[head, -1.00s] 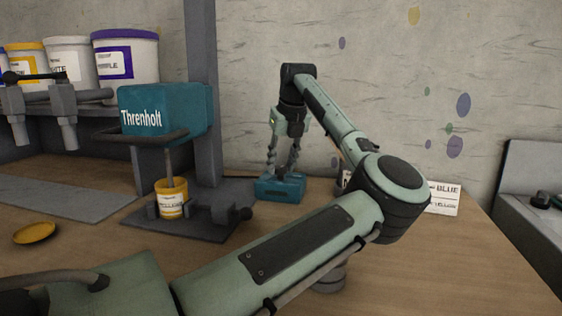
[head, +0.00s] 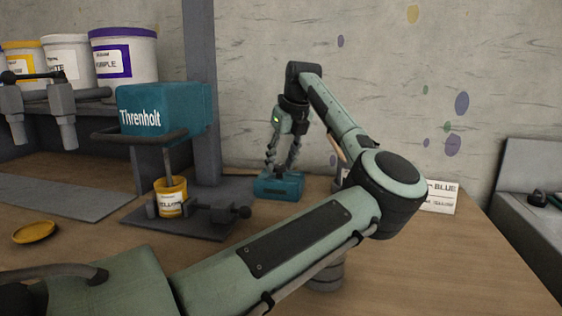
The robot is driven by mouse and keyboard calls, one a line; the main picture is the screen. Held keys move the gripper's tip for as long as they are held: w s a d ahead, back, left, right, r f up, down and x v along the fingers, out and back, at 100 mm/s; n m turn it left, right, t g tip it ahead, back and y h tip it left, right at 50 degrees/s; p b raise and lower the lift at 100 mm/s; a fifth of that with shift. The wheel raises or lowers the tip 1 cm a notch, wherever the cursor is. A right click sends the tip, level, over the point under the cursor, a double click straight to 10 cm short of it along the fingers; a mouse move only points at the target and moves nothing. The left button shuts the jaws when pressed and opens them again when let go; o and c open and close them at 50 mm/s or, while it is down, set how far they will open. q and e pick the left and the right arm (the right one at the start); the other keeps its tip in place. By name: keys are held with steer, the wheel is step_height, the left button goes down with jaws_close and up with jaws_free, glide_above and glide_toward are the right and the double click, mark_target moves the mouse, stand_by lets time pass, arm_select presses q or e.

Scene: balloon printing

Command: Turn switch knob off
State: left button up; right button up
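A teal switch box (head: 278,188) stands on the wooden bench near the back wall. My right gripper is not in view.
A yellow lid (head: 34,231) lies in front. Paint buckets (head: 124,58) stand on a shelf. A label card (head: 438,197) stands at right. The bench's right side is mostly clear.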

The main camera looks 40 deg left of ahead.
arm_select(q)
steer(key=shift+o, duration=0.7)
steer(key=v, duration=1.2)
steer(key=shift+f, duration=0.1)
